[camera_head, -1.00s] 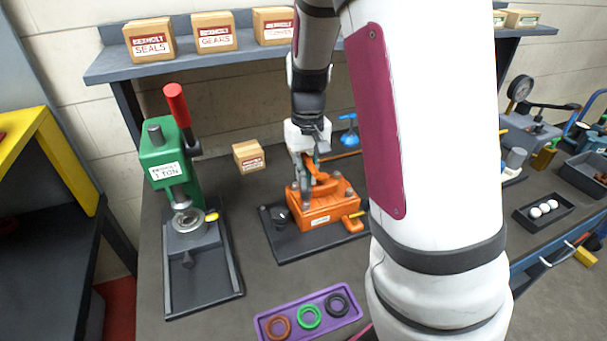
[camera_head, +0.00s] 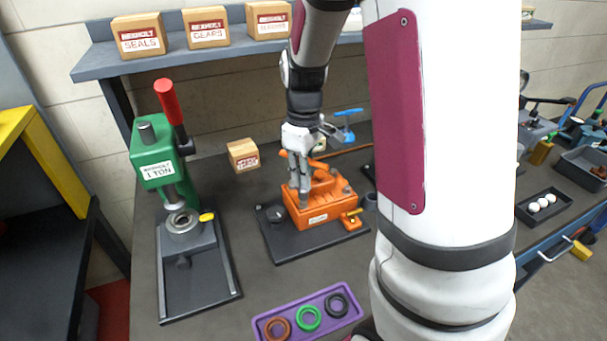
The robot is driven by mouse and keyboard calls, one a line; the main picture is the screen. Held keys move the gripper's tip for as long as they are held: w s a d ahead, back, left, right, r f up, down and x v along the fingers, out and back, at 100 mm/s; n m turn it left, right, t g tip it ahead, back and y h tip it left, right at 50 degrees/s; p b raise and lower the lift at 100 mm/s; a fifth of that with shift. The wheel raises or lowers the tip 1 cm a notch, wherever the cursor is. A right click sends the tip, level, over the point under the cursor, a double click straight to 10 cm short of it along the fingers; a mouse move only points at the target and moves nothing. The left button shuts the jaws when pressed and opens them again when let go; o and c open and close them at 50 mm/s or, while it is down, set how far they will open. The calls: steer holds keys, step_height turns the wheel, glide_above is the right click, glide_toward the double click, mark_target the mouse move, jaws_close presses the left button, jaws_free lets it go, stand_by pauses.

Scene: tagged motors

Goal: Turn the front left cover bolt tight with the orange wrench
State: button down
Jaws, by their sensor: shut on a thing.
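The orange motor housing (camera_head: 325,208) sits on a dark base plate (camera_head: 285,250) on the bench. My gripper (camera_head: 303,192) points down over its left part, fingers close together. An orange bar, apparently the wrench (camera_head: 286,154), shows beside the fingers, and my gripper appears shut on it. The wrench's far end merges with the orange housing, so I cannot tell where its head sits. The front left cover bolt is hidden by or behind the fingers. A grey bolt (camera_head: 347,190) shows at the cover's right side.
A green press (camera_head: 155,165) with a red handle stands left. A purple tray (camera_head: 290,333) with three rings lies in front. A small box (camera_head: 243,154) stands behind left, and a blue tool (camera_head: 345,128) behind right. My white arm hides the bench to the right.

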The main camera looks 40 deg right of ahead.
steer(key=shift+f+b, duration=0.5)
steer(key=shift+f, duration=0.7)
